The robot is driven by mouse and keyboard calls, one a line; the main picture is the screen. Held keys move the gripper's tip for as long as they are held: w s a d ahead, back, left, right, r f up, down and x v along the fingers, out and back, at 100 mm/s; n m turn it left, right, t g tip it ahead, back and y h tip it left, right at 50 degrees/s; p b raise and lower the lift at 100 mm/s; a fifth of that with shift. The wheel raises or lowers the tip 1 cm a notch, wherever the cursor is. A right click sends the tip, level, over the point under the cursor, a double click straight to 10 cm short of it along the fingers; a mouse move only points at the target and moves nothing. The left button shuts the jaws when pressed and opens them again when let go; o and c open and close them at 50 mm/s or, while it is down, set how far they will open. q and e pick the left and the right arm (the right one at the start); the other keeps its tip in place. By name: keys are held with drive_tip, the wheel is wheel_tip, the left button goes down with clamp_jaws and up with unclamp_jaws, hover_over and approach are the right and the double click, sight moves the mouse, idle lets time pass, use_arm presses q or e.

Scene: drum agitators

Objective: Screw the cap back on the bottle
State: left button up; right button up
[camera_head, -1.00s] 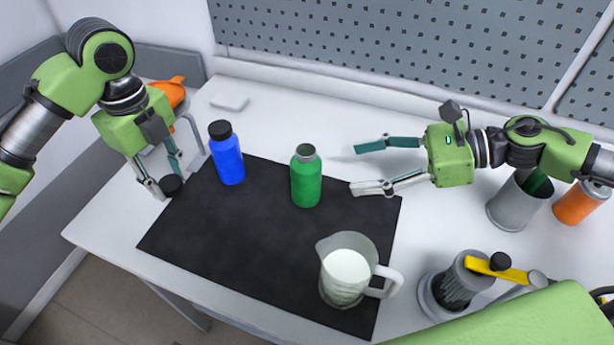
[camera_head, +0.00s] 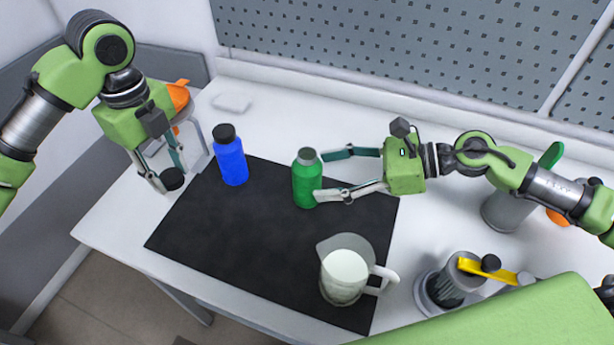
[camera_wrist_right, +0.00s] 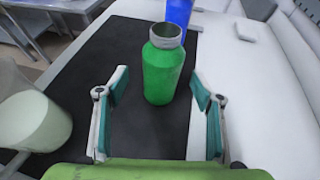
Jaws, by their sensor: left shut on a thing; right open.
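The green bottle (camera_head: 307,182) stands upright and uncapped on the black mat (camera_head: 215,235); its open neck also shows in the right wrist view (camera_wrist_right: 163,70). The black cap (camera_head: 172,179) is held by my left gripper (camera_head: 168,172), shut on it, at the mat's left edge. My right gripper (camera_head: 320,174) is open, its two fingers reaching toward the green bottle from the right. In the right wrist view the bottle is ahead, between the lines of the open fingers (camera_wrist_right: 155,105), and not gripped. A blue bottle (camera_head: 231,160) with a black cap on stands upright on the mat's far left.
A clear jug (camera_head: 345,270) of whitish liquid stands at the mat's front right. A grey agitator with a yellow handle (camera_head: 490,271) and a grey container (camera_head: 503,209) stand at right. A pegboard wall (camera_head: 420,55) closes the back. The mat's front left is clear.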

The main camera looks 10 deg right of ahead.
sight(308, 177)
use_arm(q)
drive_tip(key=shift+r+p, duration=0.55)
use_arm(e)
drive_tip(key=shift+w+a, duration=0.25)
drive_tip(key=shift+a, duration=0.2)
use_arm(q)
drive_tip(key=shift+r+p, duration=0.9)
use_arm(e)
drive_tip(key=x, duration=0.3)
drive_tip(key=shift+w+f, duration=0.15)
use_arm(q)
drive_tip(key=shift+r, duration=0.1)
use_arm(e)
drive_tip(key=shift+w+a+f, duration=0.15)
drive_tip(key=shift+a+f, duration=0.2)
drive_tip(key=shift+c, duration=0.4)
drive_tip(key=c, duration=1.2)
